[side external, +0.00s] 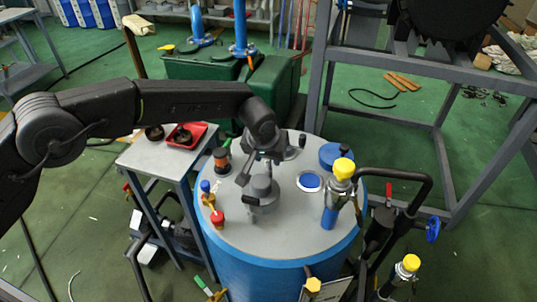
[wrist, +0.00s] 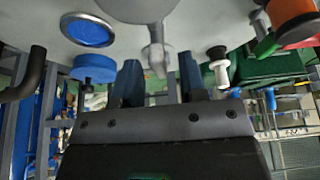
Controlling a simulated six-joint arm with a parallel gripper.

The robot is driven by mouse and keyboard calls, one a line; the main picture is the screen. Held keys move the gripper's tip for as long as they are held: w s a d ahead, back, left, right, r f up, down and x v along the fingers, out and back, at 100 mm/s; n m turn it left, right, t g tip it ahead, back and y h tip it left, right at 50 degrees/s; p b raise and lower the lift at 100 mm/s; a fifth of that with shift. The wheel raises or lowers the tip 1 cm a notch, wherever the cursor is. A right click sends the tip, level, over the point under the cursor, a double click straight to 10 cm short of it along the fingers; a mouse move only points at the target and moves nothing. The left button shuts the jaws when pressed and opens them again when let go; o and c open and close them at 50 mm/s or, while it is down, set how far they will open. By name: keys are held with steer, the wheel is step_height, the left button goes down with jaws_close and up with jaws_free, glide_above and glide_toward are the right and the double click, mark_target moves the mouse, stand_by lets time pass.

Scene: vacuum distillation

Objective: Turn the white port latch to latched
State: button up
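A pale grey-white lever (wrist: 156,48) sticks out from a rounded pale fitting (wrist: 140,8) in the wrist view; I take it for the port latch. My gripper (wrist: 160,70) is open, with one dark finger on each side of the lever's end and visible gaps between. Contact is not visible. In the side external view my gripper (side external: 262,160) is low over the lid of the blue vessel (side external: 240,232), just behind a grey cylindrical fitting (side external: 262,188). The lever cannot be made out clearly there.
A blue port with a pale rim (side external: 310,181), a blue cap (side external: 337,155) and a yellow-topped fitting (side external: 342,172) stand right of my gripper. An orange-and-black fitting (side external: 221,160) and a red cap (side external: 217,218) are left. A side table (side external: 150,163) holds a red tray (side external: 186,135).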

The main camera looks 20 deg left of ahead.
steer(key=v, duration=1.3)
steer(key=shift+s+r, duration=0.2)
steer(key=shift+r, duration=0.05)
steer(key=s+a+r, duration=0.5)
steer(key=a+r, duration=0.1)
steer(key=a, duration=0.3)
steer(key=s+a+r, duration=0.6)
steer(key=a, duration=0.3)
steer(key=s+a+f, duration=0.2)
steer(key=s+a, duration=0.3)
steer(key=s, duration=0.4)
steer(key=s+a+f+t, duration=0.1)
steer(key=s+a+f, duration=0.2)
steer(key=s, duration=0.6)
steer(key=shift+s+a, duration=0.35)
steer(key=shift+a, duration=0.7)
steer(key=shift+o, duration=0.4)
steer(key=shift+r, duration=0.1)
